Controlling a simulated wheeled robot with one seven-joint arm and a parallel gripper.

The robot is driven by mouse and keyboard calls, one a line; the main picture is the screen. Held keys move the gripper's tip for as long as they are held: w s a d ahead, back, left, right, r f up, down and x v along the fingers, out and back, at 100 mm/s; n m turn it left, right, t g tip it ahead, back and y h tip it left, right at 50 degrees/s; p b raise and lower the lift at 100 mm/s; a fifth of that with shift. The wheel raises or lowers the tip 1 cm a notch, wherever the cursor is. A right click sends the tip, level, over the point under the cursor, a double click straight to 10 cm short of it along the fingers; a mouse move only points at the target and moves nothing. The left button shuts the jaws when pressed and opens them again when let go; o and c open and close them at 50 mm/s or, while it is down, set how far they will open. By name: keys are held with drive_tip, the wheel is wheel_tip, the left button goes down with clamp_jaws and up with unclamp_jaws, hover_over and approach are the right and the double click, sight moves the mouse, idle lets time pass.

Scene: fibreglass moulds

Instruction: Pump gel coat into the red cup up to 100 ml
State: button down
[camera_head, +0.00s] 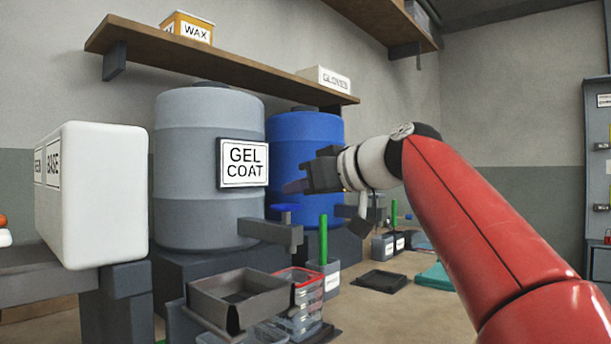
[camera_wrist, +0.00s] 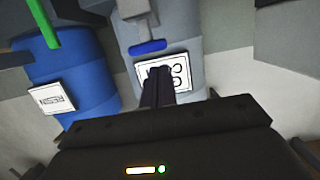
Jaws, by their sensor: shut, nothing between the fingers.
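The grey gel coat drum (camera_head: 205,215) stands on a dark stand, with its label (camera_head: 243,163) facing out. A grey spout (camera_head: 268,233) with a blue handle (camera_head: 286,208) juts from its lower front. In the wrist view the picture is inverted, and the blue handle (camera_wrist: 148,47) shows near the drum's label (camera_wrist: 178,72). My gripper (camera_head: 288,187) is shut and empty, slightly above the blue handle in the head view; its fingers (camera_wrist: 157,88) point toward the label.
A grey open tray (camera_head: 238,303) stands in front of the drum. A blue drum (camera_head: 295,148) is behind my gripper, and a green upright rod (camera_head: 323,240) is to the right. A white container (camera_head: 95,200) stands at left. A shelf (camera_head: 225,65) runs above.

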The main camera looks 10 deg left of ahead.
drive_tip(key=shift+f, duration=0.6)
wheel_tip(320, 180, down, 4)
drive_tip(key=b, duration=0.3)
drive_tip(key=shift+r, duration=0.15)
drive_tip(key=shift+w, duration=0.1)
idle(1.6)
wheel_tip(320, 180, up, 5)
drive_tip(key=p, duration=0.4)
drive_tip(key=b+v, duration=0.2)
drive_tip(key=v, duration=0.8)
drive_tip(key=shift+f, duration=0.4)
idle(0.5)
